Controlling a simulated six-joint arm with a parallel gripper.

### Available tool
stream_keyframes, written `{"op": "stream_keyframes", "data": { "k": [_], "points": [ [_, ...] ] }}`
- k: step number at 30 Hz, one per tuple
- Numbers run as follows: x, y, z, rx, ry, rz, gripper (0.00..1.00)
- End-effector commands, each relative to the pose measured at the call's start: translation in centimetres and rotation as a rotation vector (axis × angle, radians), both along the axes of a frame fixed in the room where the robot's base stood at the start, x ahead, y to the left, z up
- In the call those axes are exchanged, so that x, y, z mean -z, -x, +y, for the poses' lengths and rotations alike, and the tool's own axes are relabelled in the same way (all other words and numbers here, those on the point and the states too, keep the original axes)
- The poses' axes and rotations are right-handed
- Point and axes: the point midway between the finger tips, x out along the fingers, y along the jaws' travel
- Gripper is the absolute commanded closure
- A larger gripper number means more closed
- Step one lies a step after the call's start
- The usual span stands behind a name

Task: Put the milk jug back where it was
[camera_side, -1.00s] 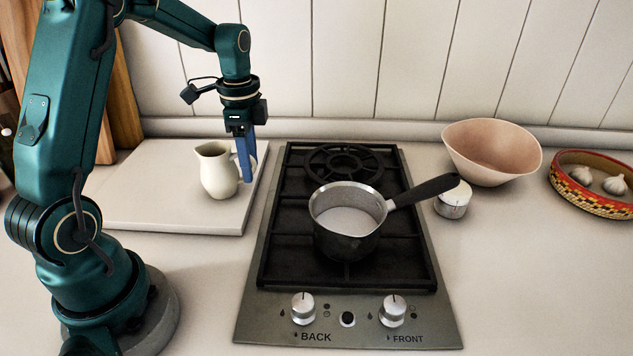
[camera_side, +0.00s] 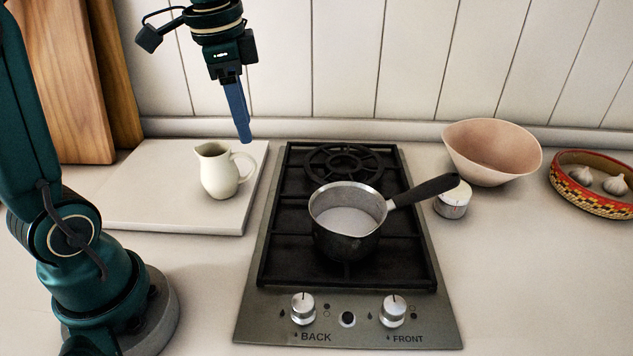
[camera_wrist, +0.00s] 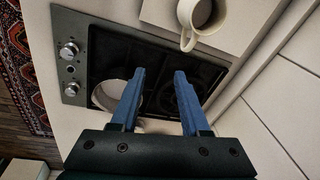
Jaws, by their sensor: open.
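The cream milk jug (camera_side: 217,172) stands upright on the pale board (camera_side: 150,215) left of the stove, its handle to the right. My gripper (camera_side: 243,138) is raised above and a little to the right of the jug, apart from it, with its blue fingers pointing down. In the wrist view my gripper (camera_wrist: 156,75) has its two fingers spread with nothing between them. The jug (camera_wrist: 203,14) shows there at the top edge, partly cut off, with its handle toward the fingers.
A saucepan (camera_side: 345,240) with pale contents stands on the stove (camera_side: 250,315), its black handle pointing right. A white timer-like pot (camera_side: 453,205), a pink bowl (camera_side: 490,155) and a patterned basket (camera_side: 590,203) with garlic stand to the right. Wooden boards (camera_side: 62,80) lean at the back left.

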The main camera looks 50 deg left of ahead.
Motion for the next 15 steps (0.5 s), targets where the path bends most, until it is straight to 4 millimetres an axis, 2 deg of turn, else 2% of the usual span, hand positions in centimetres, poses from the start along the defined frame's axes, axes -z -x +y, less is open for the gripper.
{"op": "stream_keyframes", "data": {
  "k": [1, 6, 12, 15],
  "points": [
    [-0.3, 1.2, -1.4, -0.043, 0.002, -0.042, 0.54],
    [0.1, 4.7, -4.7, -0.223, 0.051, -0.176, 0.54],
    [2.0, 8.2, -7.1, -0.398, 0.147, -0.294, 0.54],
    [2.8, 9.2, -7.7, -0.454, 0.186, -0.328, 0.54]
  ]
}}
